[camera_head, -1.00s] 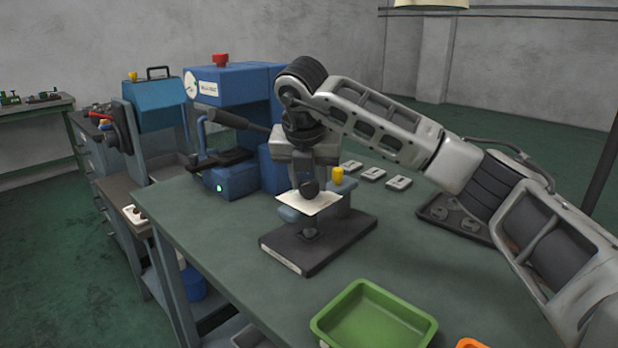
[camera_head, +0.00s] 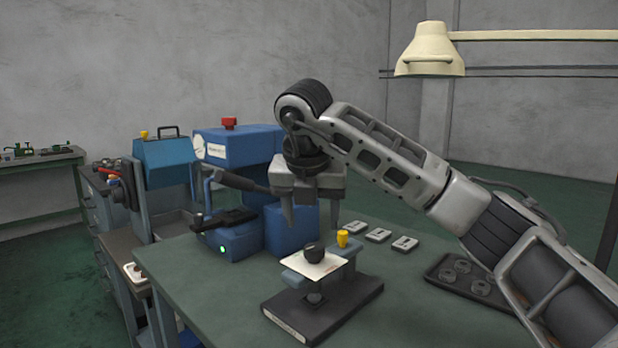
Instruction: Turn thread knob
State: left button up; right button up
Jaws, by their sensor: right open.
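A small fixture with a dark base (camera_head: 335,312) stands on the green workbench. A round black knob (camera_head: 313,252) sits on top of it, above a pale card (camera_head: 314,268). A yellow knob (camera_head: 343,238) stands just behind it to the right. My right gripper (camera_head: 311,222) is open and empty, pointing down. Its two fingers hang above the black knob, apart from it. The knob shows clear below the fingertips. My left gripper is not in view.
A blue machine (camera_head: 240,148) with a red top knob and a dark lever stands close behind and left of the gripper. Several pale tags (camera_head: 378,234) and a dark tray of round parts (camera_head: 458,278) lie at right. A lamp (camera_head: 432,48) hangs at upper right.

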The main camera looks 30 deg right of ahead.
jog(key=p+v, duration=0.1)
jog(key=v, duration=0.8)
jog(key=shift+p, duration=0.35)
jog(key=shift+r, duration=0.25)
